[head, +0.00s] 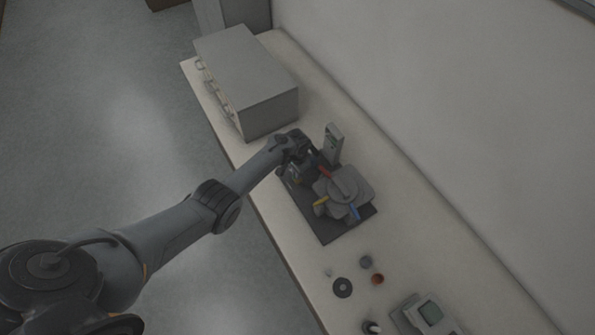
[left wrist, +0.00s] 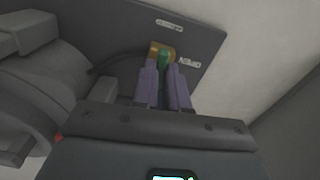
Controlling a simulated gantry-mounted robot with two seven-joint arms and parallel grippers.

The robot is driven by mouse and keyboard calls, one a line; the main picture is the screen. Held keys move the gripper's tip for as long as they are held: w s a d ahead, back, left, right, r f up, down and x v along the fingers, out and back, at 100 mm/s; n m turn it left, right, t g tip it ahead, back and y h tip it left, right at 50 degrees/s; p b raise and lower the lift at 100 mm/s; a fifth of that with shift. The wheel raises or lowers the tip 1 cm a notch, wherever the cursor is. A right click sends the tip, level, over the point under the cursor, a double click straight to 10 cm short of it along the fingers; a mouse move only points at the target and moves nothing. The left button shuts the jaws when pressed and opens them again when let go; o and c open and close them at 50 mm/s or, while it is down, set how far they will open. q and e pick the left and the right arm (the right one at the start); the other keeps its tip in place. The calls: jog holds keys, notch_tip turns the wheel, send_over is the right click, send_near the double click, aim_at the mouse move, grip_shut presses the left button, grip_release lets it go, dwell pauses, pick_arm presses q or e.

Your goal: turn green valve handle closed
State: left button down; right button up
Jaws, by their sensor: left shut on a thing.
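The green valve handle (left wrist: 163,58) sits on a brass-coloured valve body (left wrist: 154,47) in the left wrist view. My left gripper (left wrist: 163,72) has its two purple-grey fingers around the green handle and is shut on it. In the head view my left gripper (head: 306,152) reaches in at the back of the mounting press (head: 343,186). The handle is hidden there by the gripper. My right gripper is not in view.
A grey cabinet (head: 245,75) with handles stands behind the press on the bench (head: 290,262). A grey upright post (head: 333,143) is close to my gripper. A black ring (head: 342,288), small cups and a device with a screen (head: 430,313) lie in front.

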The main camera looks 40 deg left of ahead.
pick_arm(q)
jog(key=shift+m, duration=0.5)
jog(key=c, duration=1.2)
grip_release()
jog(key=shift+o, duration=0.2)
